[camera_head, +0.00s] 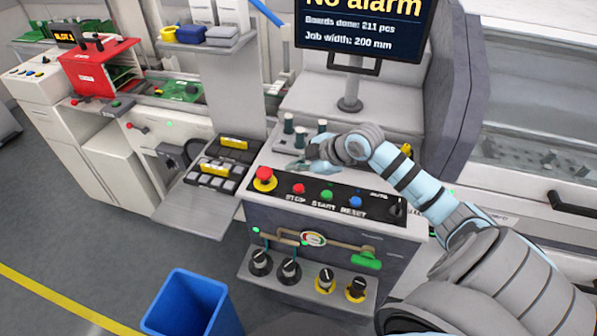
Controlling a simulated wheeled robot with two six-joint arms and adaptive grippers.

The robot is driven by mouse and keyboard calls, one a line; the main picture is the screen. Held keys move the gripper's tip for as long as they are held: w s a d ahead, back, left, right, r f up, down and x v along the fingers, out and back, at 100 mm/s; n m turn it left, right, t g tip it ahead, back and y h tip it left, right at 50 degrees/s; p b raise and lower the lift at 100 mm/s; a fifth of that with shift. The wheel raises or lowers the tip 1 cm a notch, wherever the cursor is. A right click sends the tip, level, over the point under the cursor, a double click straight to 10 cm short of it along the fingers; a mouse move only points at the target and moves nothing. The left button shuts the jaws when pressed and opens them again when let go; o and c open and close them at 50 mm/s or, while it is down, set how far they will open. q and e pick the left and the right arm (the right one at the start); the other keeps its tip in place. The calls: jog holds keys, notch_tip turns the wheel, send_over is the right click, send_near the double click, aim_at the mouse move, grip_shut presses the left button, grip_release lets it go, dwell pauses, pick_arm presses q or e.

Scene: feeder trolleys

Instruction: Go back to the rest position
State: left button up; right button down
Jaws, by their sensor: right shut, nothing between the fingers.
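My right arm comes in from the lower right and reaches across the front of the machine. My right gripper (298,167) is shut and empty, just above the grey top of the control console (262,150), behind the row of buttons. The wrist hides part of the console top. My left gripper is not in view.
The console front carries a red emergency knob (264,175), a green start button (327,195) and a blue reset button (355,201). Small dark-topped posts (289,122) stand close behind the gripper. A monitor (365,28) reads "No alarm". A blue bin (185,305) stands on the floor.

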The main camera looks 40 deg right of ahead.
jog(key=shift+f, duration=0.1)
dwell(0.5)
jog(key=shift+m+g, duration=0.7)
jog(key=shift+g, duration=0.1)
jog(key=s+a+f, duration=0.1)
jog(key=s+f, duration=0.1)
jog(key=s+a+f, duration=0.3)
jog(key=a+f, duration=0.1)
jog(key=f, duration=0.1)
jog(key=shift+s+a, duration=0.15)
jog(key=shift+s, duration=0.25)
jog(key=s+a+f+m+g+h, duration=0.1)
jog(key=s+a+f+m, duration=0.15)
jog(key=s, duration=0.45)
jog(key=s+a+f+m+g+h, duration=0.1)
jog(key=s+a+m, duration=0.1)
jog(key=s+m, duration=0.35)
jog(key=s+a+f+m+g+h, duration=0.1)
jog(key=s+a+f, duration=0.15)
jog(key=s, duration=0.65)
notch_tip(320, 180, down, 19)
jog(key=s+d+m+g, duration=0.1)
jog(key=d+g, duration=0.1)
jog(key=s+f+g, duration=0.1)
jog(key=s+f, duration=1.2)
jog(key=s, duration=0.2)
jog(key=shift+d+f+b, duration=0.3)
jog(key=shift+f+b, duration=0.05)
